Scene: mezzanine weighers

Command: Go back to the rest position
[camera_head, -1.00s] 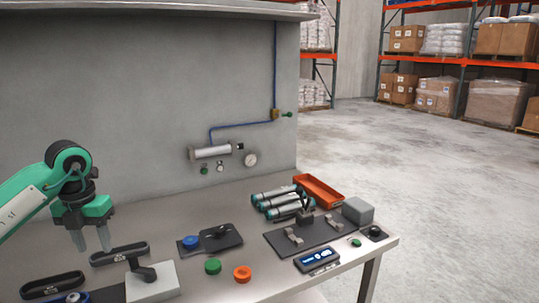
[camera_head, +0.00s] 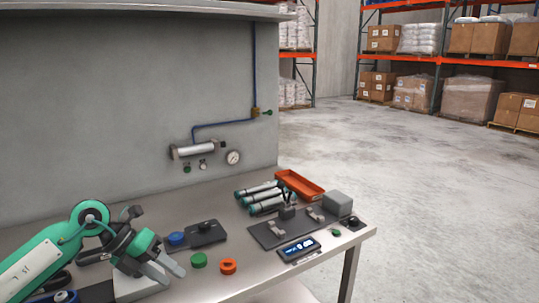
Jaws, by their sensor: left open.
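My left gripper (camera_head: 168,272) comes in from the left, green and black with two grey fingers. The fingers are apart with nothing between them. It points down and to the right, above the left part of the steel bench. It hides most of a light grey block (camera_head: 140,287) behind and under it. My right gripper is not in view.
The bench (camera_head: 215,283) carries a blue knob (camera_head: 177,239) by a black plate, a green button (camera_head: 199,260), an orange ring (camera_head: 228,266), several grey tubes (camera_head: 262,197), an orange tray (camera_head: 300,184), a blue display (camera_head: 298,249) and a grey cube (camera_head: 337,203). Open floor lies right of it.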

